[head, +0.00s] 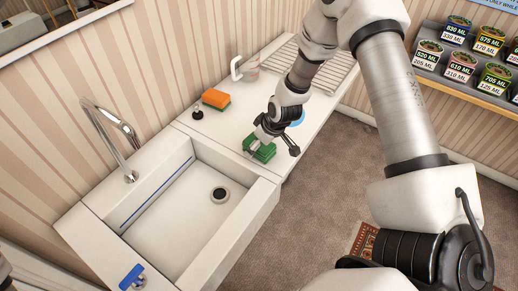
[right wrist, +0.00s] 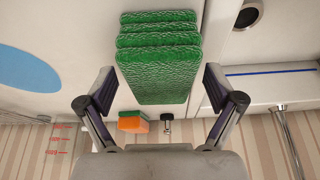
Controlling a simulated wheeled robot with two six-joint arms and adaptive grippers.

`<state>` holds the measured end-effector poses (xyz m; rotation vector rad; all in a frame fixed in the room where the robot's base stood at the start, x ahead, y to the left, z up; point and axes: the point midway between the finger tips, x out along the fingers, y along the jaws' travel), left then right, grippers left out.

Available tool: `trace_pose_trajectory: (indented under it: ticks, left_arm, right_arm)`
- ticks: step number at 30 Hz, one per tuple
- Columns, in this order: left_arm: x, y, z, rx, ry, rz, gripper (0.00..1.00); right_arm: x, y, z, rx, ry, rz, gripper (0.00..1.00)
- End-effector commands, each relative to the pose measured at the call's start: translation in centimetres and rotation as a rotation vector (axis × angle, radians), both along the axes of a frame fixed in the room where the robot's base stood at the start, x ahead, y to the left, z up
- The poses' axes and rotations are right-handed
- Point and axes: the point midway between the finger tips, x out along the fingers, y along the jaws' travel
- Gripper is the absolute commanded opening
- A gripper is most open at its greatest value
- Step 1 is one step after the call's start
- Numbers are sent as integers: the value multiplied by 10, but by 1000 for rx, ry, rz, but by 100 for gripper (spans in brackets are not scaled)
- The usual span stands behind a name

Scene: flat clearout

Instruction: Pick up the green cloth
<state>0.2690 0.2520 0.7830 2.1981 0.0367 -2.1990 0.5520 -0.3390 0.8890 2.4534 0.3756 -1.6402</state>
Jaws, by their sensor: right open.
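The green cloth (head: 262,151) is a folded, layered stack lying on the white counter just right of the sink, near the front edge. It also shows in the right wrist view (right wrist: 158,62), upper middle. My right gripper (head: 272,149) is over the cloth, pointing down, and partly hides it in the head view. In the right wrist view its two fingers (right wrist: 159,80) are spread wide, one on each side of the cloth's near end, with a gap on both sides. It holds nothing. My left gripper is not in view.
An orange and green sponge (head: 216,98) and a black stopper (head: 197,113) lie behind the cloth. A clear jug (head: 249,69) and a drying rack (head: 334,73) stand farther along. A blue disc (right wrist: 24,68) lies beside the cloth. The sink (head: 165,205) is empty.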

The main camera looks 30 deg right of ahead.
Motion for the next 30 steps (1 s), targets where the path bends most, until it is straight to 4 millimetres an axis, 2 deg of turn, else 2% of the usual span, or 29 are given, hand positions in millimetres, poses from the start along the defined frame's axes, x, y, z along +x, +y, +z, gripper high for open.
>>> trace_pose_trajectory:
  ticks: [20,21,26,27,30]
  left_arm:
    - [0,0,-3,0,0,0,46]
    - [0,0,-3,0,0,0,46]
    - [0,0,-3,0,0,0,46]
    - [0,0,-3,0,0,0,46]
    - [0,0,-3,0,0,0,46]
  right_arm:
    - [0,0,-5,0,0,0,92]
    - [0,0,-5,0,0,0,88]
    - [0,0,-5,0,0,0,31]
    - [0,0,-5,0,0,0,27]
    - [0,0,-5,0,1,0,27]
